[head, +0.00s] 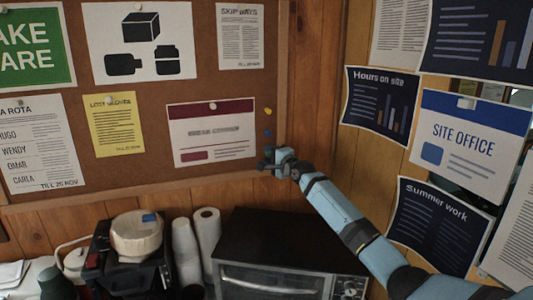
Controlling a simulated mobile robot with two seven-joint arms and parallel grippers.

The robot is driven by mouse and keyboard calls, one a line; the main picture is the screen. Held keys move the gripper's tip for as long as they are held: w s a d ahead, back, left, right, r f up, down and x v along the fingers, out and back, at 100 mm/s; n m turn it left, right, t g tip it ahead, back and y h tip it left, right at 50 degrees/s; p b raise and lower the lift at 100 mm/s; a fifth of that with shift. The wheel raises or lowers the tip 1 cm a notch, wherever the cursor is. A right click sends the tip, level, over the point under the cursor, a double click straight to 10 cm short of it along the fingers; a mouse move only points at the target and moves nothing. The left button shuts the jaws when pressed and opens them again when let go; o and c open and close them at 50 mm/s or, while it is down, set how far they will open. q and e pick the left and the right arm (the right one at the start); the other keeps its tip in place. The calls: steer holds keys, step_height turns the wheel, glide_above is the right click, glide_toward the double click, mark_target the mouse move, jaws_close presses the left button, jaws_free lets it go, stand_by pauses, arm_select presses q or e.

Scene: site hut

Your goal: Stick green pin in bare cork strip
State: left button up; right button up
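The cork board (150,96) fills the upper left of the head view. A narrow strip of bare cork (265,85) runs down beside its right frame. A yellow pin (267,112) and a blue pin (267,132) stick in this strip, one above the other. A small dark green spot (268,151), perhaps the green pin, shows below them, just above the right gripper's tip. My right gripper (265,165) is at the board's lower right corner. It is too small and dark to tell whether it is open or shut, or holds anything. My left gripper is out of view.
A white card with a dark red band (211,134) hangs just left of the pins. A yellow notice (114,124) and other papers cover the board. Below stand a black oven (285,240), paper rolls (207,228) and a coffee machine (105,255). Posters hang on the right wall.

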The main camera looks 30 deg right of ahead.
steer(key=shift+s, duration=0.15)
steer(key=s+b, duration=0.1)
steer(key=s, duration=1.2)
steer(key=shift+s+d, duration=0.3)
steer(key=shift+d, duration=0.15)
steer(key=shift+f, duration=0.1)
